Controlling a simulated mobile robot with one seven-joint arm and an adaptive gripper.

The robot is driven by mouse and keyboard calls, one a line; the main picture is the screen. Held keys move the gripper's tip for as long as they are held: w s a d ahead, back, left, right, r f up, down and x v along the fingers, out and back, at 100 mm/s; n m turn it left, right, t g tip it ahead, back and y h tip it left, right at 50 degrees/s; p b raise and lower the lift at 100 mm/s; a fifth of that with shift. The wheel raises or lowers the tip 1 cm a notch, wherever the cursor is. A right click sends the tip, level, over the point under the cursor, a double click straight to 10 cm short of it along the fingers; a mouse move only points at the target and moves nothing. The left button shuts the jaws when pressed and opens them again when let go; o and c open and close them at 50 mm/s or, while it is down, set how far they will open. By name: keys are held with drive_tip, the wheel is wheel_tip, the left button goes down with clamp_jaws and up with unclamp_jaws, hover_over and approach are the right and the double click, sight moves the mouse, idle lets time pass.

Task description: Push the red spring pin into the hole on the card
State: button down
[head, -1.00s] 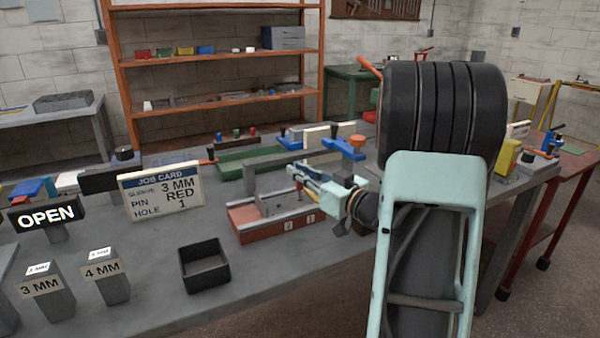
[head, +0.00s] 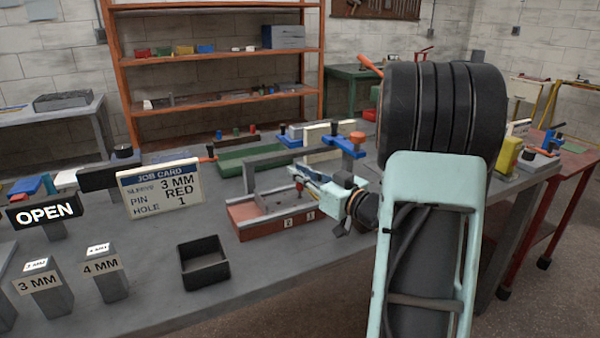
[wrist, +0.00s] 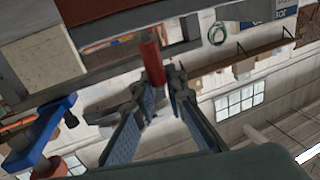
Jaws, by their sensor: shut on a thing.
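The red pin (wrist: 152,62) is held at its lower end in the picture between the fingertips of my gripper (wrist: 160,88) in the wrist view. In the head view, my gripper (head: 304,182) is over the back right part of the red fixture block (head: 268,226), close to the face labelled 1. The block's front carries labels 2 and 1. The pin is tiny there, and I cannot tell whether its end touches or enters a hole. The job card (head: 162,190) reads sleeve 3 MM, pin RED, hole 1.
A grey overhead bar (head: 290,152) and a blue clamp with an orange knob (head: 356,137) stand just behind my gripper. An empty black bin (head: 204,264) sits front left of the block. Posts labelled 3 MM (head: 45,290) and 4 MM (head: 104,270) and an OPEN sign (head: 44,213) stand left.

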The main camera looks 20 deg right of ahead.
drive_tip(key=shift+f+b, duration=0.6)
drive_tip(key=shift+f, duration=0.2)
drive_tip(key=c, duration=1.9)
unclamp_jaws()
drive_tip(key=v, duration=1.2)
